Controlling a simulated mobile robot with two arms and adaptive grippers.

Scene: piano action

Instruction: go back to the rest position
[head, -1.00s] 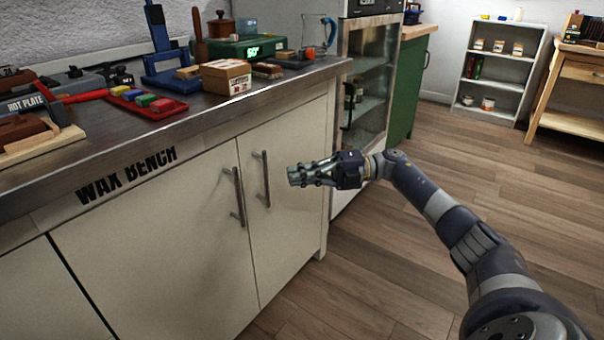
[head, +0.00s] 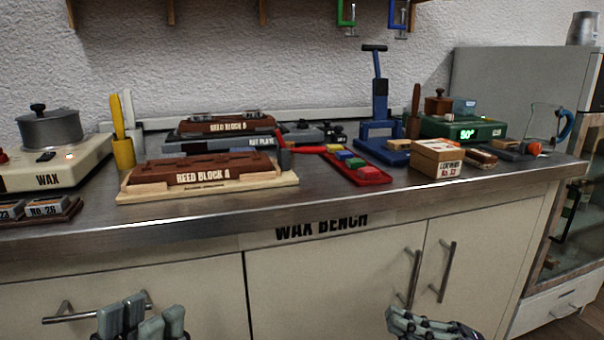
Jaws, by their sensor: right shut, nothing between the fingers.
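My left gripper (head: 142,318) is at the bottom left of the head view, fingers pointing up, in front of the cabinet front below the wax bench (head: 225,222). Its lower part is cut off by the picture's edge, and I cannot tell how far apart its fingers are. My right gripper (head: 398,322) is at the bottom right of centre, fingers pointing left, in front of the cabinet doors. It is shut and empty. Both grippers are below the bench top, and most of both arms is out of view.
The bench top carries a wax pot (head: 52,128), reed block A (head: 208,170), a red tray (head: 360,172) of coloured blocks, a blue stand (head: 378,130) and a cardboard box (head: 437,158). Door handles (head: 446,272) stick out near my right gripper. A drawer handle (head: 70,318) is beside my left gripper.

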